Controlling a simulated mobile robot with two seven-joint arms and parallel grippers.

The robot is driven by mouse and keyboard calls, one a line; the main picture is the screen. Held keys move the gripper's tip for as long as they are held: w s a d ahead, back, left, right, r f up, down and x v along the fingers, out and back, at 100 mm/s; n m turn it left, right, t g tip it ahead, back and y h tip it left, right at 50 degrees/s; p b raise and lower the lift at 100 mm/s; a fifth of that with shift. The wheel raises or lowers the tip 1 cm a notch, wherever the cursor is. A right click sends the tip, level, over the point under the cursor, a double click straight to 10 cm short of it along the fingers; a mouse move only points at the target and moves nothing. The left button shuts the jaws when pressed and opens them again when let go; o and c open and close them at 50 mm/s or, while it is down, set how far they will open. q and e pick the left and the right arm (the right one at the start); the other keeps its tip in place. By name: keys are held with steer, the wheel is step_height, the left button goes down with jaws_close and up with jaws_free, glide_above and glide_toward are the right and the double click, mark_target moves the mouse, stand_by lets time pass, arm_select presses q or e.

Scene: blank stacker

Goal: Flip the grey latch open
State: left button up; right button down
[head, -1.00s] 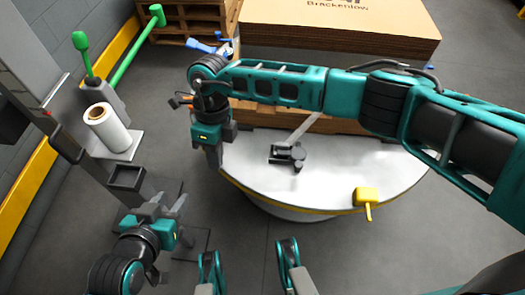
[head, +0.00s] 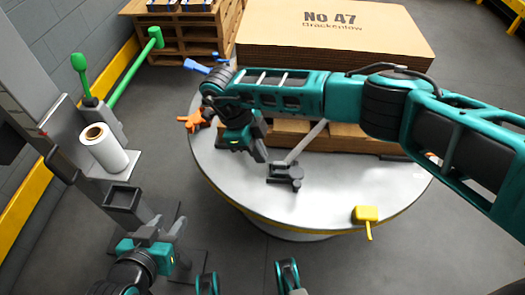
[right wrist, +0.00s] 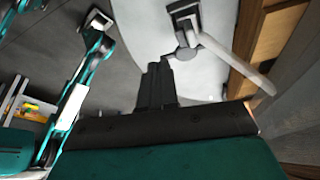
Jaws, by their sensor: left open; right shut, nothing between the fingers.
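The grey latch (head: 286,174) sits on the pale round table, with a dark base and round pivot. Its long light-grey lever (head: 306,142) slants up and right toward the pallet. In the right wrist view the pivot (right wrist: 186,53) and lever (right wrist: 236,64) show ahead of the fingers. My right gripper (head: 260,154) is shut and empty, just above and left of the latch base; the wrist view shows its fingers (right wrist: 157,84) together, apart from the latch. My left gripper (head: 166,227) is open and empty at the lower left, away from the table.
The round table (head: 330,205) also bears a yellow handle (head: 367,214), an orange handle (head: 193,121) and a blue handle (head: 199,67). A large cardboard box (head: 335,35) on a pallet stands behind. A white roll (head: 103,147) and green levers (head: 135,68) are at left.

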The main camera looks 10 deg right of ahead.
arm_select(q)
steer(key=shift+w+d+b, duration=0.15)
steer(key=shift+d+b, duration=0.15)
steer(key=shift+b, duration=0.15)
arm_select(e)
steer(key=s+d+f, duration=0.3)
steer(key=d+f, duration=0.3)
steer(key=shift+f, duration=0.2)
steer(key=shift+a, duration=0.1)
arm_select(q)
steer(key=shift+r, duration=0.1)
arm_select(e)
steer(key=shift+s, duration=0.1)
